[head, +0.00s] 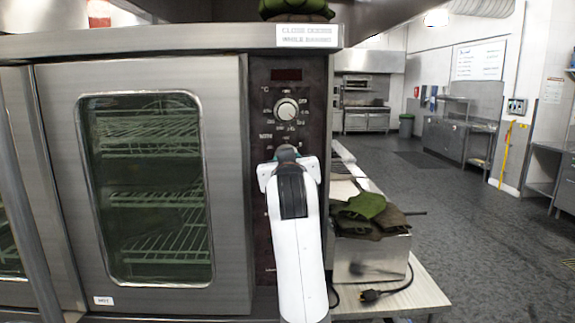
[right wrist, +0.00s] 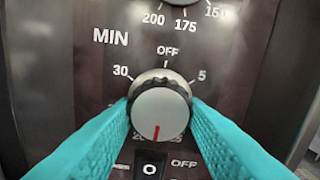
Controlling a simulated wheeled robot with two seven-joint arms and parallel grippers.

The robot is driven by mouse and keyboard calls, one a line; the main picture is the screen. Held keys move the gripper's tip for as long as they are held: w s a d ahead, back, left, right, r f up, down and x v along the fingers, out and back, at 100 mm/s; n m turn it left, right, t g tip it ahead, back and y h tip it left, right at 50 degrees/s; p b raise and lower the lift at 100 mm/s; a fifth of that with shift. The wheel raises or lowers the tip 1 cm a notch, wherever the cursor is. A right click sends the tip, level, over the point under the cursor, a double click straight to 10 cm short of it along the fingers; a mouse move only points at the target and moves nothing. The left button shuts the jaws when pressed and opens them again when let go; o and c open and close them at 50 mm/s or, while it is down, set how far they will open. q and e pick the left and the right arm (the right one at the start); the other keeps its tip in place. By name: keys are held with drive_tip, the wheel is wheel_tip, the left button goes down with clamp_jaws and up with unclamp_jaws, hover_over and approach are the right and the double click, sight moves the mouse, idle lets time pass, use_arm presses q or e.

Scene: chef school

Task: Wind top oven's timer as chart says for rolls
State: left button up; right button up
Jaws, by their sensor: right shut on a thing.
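The oven (head: 243,40) has a dark control panel (head: 259,110) right of its glass door. In the right wrist view the MIN timer knob (right wrist: 160,108) is round and grey with a dark rim. Its red mark points almost straight down. OFF is at the top of the dial, 5 at upper right and 30 at upper left; the fingers hide other numbers. My right gripper (head: 287,153) reaches the panel and largely hides this knob in the head view. Its teal fingers (right wrist: 161,112) are shut on the knob from both sides. My left gripper is out of view.
A temperature knob (head: 287,109) sits above the timer, and an on/off switch (right wrist: 152,164) below it. A whiteboard (head: 480,60) hangs on the far wall, its writing unreadable. A steel box (head: 372,262) with green cloths (head: 362,206) stands right of the oven. Open floor lies farther right.

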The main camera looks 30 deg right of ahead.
drive_tip(key=shift+w+a+f+m, duration=0.1)
drive_tip(key=shift+m, duration=2.4)
drive_tip(key=shift+a+f+m, duration=0.1)
drive_tip(key=shift+m, duration=2.4)
drive_tip(key=o, duration=0.9)
drive_tip(key=shift+o, duration=0.3)
drive_tip(key=shift+r, duration=0.15)
